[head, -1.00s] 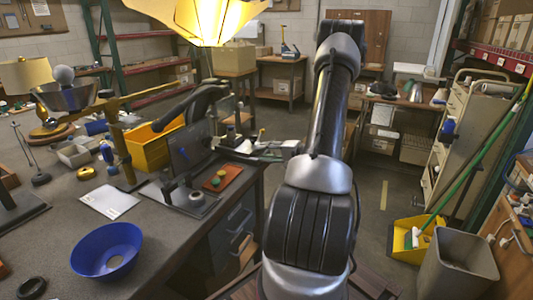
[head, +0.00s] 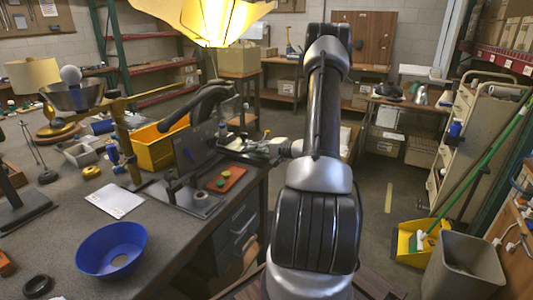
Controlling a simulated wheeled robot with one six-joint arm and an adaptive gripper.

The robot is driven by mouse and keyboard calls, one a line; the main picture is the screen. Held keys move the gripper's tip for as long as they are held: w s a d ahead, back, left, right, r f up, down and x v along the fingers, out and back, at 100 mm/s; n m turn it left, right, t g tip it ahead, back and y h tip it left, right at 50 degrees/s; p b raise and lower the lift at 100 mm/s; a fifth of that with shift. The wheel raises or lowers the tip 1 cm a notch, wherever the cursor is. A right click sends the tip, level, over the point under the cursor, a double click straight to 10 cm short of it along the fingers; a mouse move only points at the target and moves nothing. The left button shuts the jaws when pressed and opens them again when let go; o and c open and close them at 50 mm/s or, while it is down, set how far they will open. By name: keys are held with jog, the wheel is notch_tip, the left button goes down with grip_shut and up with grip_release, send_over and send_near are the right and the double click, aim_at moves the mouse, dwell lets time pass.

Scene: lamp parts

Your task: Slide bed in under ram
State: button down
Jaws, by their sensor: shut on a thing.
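The press stands on the left bench, with a dark upright plate (head: 190,150) and a black curved arm (head: 195,105) above it. A dark base plate (head: 205,209) with grey ring-shaped parts lies at its foot. I cannot clearly tell the bed from the ram at this size. My gripper (head: 252,149) is at the right side of the press, above the bench's right edge, reaching left. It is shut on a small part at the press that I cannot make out. The fingertips are small and partly merge with the light grey parts there.
An orange-red tray (head: 226,179) with small round pieces lies just below my gripper. A yellow bin (head: 155,150) stands behind the press. A blue bowl (head: 111,251), a white sheet (head: 116,200) and a lamp stand lie to the left. The floor at right is partly free.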

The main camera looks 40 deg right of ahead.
jog(key=shift+w+a, duration=0.2)
jog(key=shift+w, duration=0.3)
jog(key=c, duration=1.5)
grip_release()
jog(key=shift+w+a, duration=0.1)
jog(key=v, duration=0.8)
